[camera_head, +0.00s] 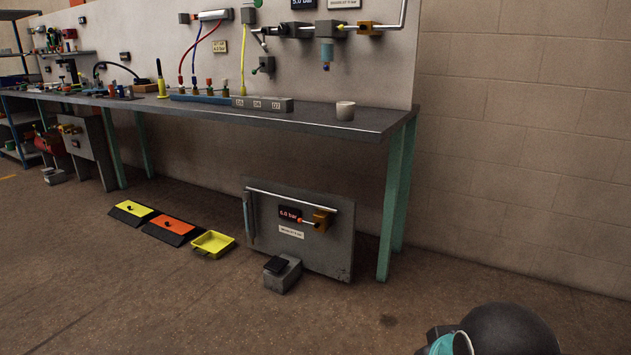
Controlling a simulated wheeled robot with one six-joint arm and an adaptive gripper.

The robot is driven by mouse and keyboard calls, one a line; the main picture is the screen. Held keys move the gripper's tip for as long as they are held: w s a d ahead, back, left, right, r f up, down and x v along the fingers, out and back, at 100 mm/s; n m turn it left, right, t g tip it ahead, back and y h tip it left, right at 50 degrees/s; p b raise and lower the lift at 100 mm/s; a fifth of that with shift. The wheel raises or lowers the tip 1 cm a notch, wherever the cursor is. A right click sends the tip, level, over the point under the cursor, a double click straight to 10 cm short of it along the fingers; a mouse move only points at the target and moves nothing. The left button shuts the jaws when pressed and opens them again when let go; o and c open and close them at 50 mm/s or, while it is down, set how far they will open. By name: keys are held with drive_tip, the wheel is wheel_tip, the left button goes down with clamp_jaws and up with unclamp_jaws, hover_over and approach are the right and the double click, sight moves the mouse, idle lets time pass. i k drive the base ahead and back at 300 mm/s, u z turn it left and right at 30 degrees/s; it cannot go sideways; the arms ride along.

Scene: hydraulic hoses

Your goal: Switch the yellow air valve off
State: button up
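On the wall panel above the bench, a brass-yellow block (369,29) sits on a pipe beside a grey block (330,29) with a small yellow tip. A second brass-coloured valve (321,220) with a red-orange knob is on the grey panel standing on the floor, next to a display reading about 5.0 or 6.0 bar (289,213). I cannot tell for sure which is the yellow air valve, nor its handle position. A dark rounded part of my arm with a teal piece shows at the bottom right. My gripper's fingers are not in view.
The long dark bench (330,120) on teal legs runs along the wall. A grey box (283,274) stands before the floor panel (335,256). A yellow tray (213,243), an orange-topped pad (170,227) and a yellow-topped pad (133,210) lie left. The foreground floor is clear.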

sight(341, 28)
drive_tip(key=z, duration=0.2)
drive_tip(key=i, duration=1.6)
drive_tip(key=u, duration=0.35)
